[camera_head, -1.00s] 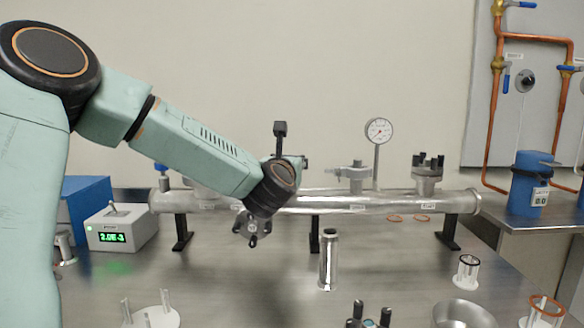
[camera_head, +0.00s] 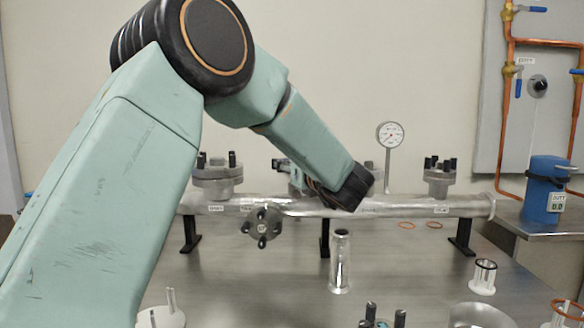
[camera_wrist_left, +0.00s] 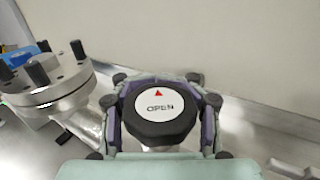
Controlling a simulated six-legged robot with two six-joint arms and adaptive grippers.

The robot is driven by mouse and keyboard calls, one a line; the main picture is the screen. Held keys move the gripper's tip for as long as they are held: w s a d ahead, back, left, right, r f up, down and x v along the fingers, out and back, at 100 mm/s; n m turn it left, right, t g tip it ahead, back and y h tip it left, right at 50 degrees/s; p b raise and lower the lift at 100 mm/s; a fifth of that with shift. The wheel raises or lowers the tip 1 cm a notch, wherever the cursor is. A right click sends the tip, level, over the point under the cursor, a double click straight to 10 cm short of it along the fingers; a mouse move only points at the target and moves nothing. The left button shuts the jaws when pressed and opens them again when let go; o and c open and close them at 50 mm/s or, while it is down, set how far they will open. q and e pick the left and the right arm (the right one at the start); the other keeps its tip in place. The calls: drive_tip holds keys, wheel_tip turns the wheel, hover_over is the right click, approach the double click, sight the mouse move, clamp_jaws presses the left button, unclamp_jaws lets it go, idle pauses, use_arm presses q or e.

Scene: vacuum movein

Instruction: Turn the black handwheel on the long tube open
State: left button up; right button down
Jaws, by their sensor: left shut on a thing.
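The black handwheel (camera_wrist_left: 185,125) fills the middle of the left wrist view. Its white disc reads OPEN beside a red arrow. My left gripper (camera_wrist_left: 160,122) is shut on it, with fingers on the left and right sides of its rim. In the head view, the long tube (camera_head: 400,206) lies across black stands. My left wrist is in front of the tube's middle and hides the handwheel and most of the gripper there.
A bolted flange (camera_wrist_left: 45,88) is close on the left in the wrist view. A forward-facing port with dark knobs (camera_head: 262,228) is on the tube's front. A metal cylinder (camera_head: 340,262) stands on the table. A gauge (camera_head: 390,134) rises behind the tube.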

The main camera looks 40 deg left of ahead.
use_arm(q)
drive_tip(key=shift+s+a+f+n+g+y+b, duration=0.1)
drive_tip(key=shift+s+n+g+y+b, duration=0.15)
drive_tip(key=shift+n+g, duration=0.45)
drive_tip(key=shift+s+d+f+n+g+y+b, duration=0.15)
drive_tip(key=shift+n+g, duration=0.3)
drive_tip(key=shift+g, duration=0.6)
drive_tip(key=shift+s+a+f+n+g+y+b, duration=0.1)
drive_tip(key=shift+s+a+n+g+y+b, duration=0.15)
drive_tip(key=shift+n+g, duration=0.45)
drive_tip(key=shift+s+d+r+n+g, duration=0.1)
drive_tip(key=shift+n+g, duration=0.25)
drive_tip(key=shift+g, duration=0.4)
drive_tip(key=shift+s+n+g, duration=0.1)
drive_tip(key=shift+n+g, duration=0.2)
drive_tip(key=shift+g, duration=0.4)
drive_tip(key=o, duration=1.3)
drive_tip(key=shift+r, duration=0.2)
drive_tip(key=shift+c, duration=0.2)
wheel_tip(320, 180, up, 10)
